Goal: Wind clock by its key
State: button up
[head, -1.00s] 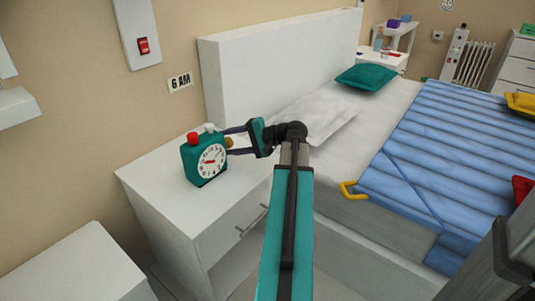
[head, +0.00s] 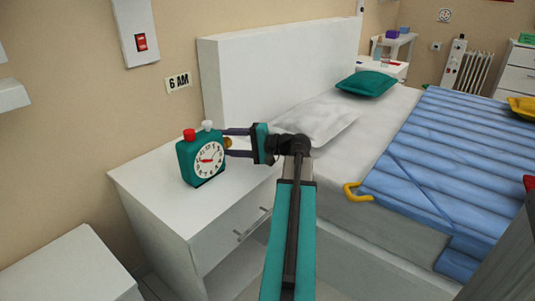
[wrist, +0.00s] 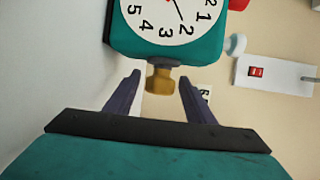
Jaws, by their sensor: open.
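A teal alarm clock (head: 188,167) with a white dial and red and white knobs on top stands upright on the white nightstand (head: 150,205). A brass key (head: 228,143) sticks out of its right side. My gripper (head: 236,143) is open at that side, its two dark fingers reaching toward the key. In the wrist view the clock (wrist: 195,50) is at the top, turned sideways. The key (wrist: 159,82) lies between the fingertips of my gripper (wrist: 159,80), with a gap on both sides.
The bed (head: 350,205) with a blue quilt (head: 450,150) is to the right, its white headboard (head: 280,70) behind my gripper. A "6 AM" sign (head: 178,82) and a red switch (head: 142,42) are on the wall. The nightstand top is otherwise bare.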

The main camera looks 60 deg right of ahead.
jog(key=shift+f+t+b, duration=0.15)
jog(key=shift+t+b, duration=0.35)
jog(key=shift+b, duration=0.9)
jog(key=shift+s+d+r+p, duration=0.15)
jog(key=shift+s+r+p, duration=0.1)
jog(key=shift+s+p, duration=0.15)
jog(key=shift+s+d, duration=0.15)
jog(key=shift+s, duration=0.2)
jog(key=p+v, duration=0.4)
jog(key=v, duration=0.8)
jog(key=shift+f, duration=0.1)
jog(key=shift+s, duration=0.35)
